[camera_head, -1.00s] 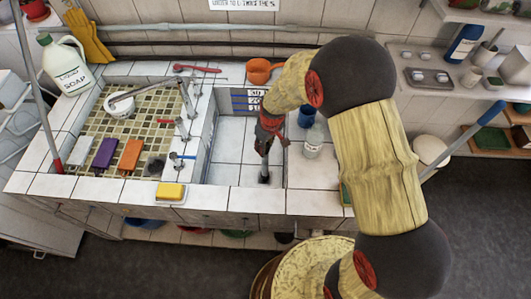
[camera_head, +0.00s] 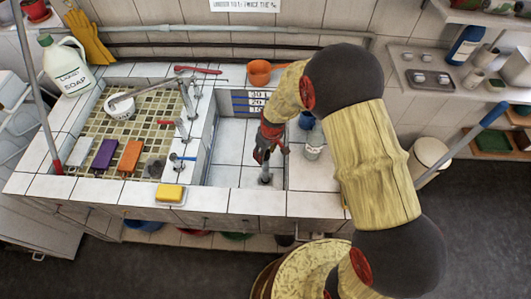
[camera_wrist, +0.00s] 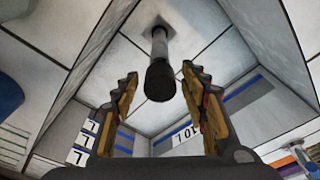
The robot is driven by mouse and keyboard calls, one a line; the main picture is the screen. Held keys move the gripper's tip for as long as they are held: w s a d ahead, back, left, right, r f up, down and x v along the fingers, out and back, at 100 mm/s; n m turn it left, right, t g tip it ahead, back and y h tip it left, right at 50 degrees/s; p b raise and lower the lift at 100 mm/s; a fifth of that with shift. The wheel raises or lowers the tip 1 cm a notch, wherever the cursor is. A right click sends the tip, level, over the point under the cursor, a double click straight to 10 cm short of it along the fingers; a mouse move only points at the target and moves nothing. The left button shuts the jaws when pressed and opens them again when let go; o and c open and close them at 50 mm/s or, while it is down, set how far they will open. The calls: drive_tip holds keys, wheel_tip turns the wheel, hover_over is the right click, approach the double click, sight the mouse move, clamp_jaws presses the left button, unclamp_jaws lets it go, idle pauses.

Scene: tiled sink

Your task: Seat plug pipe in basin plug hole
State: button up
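The plug pipe (camera_head: 265,176) is a grey tube standing upright at the basin's plug hole, near the front of the right-hand basin. In the wrist view the pipe (camera_wrist: 160,50) rises from a dark patch around the hole (camera_wrist: 156,21), and its black top end faces me. My gripper (camera_head: 263,158) is right above the pipe. In the wrist view my gripper (camera_wrist: 162,90) is open, with its two fingers on either side of the pipe's black end and visible gaps to both. The hole's rim is mostly hidden, so how deep the pipe sits cannot be told.
The basin's white tiled walls (camera_head: 209,140) close in around my gripper. A glass jar (camera_head: 314,143), a blue cup (camera_head: 306,120) and an orange pot (camera_head: 260,73) stand on the rim. A yellow sponge (camera_head: 171,192) lies at the front left.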

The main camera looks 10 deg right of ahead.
drive_tip(key=s+d+r+m+t+p, duration=0.1)
drive_tip(key=s+d+r, duration=0.1)
drive_tip(key=r, duration=1)
drive_tip(key=s+d+r+m+p, duration=0.1)
drive_tip(key=s+d+r, duration=0.15)
drive_tip(key=r, duration=0.95)
drive_tip(key=s+d+r+m+t, duration=0.1)
drive_tip(key=s+d+r+m, duration=0.1)
drive_tip(key=s+r, duration=0.6)
drive_tip(key=s+d+r+m+t+h, duration=0.1)
drive_tip(key=s+d+r, duration=0.3)
drive_tip(key=s+r, duration=0.4)
drive_tip(key=s+m+t, duration=0.1)
drive_tip(key=s, duration=0.4)
drive_tip(key=shift+d+m, duration=0.3)
drive_tip(key=shift+m, duration=0.1)
drive_tip(key=shift+w, duration=0.1)
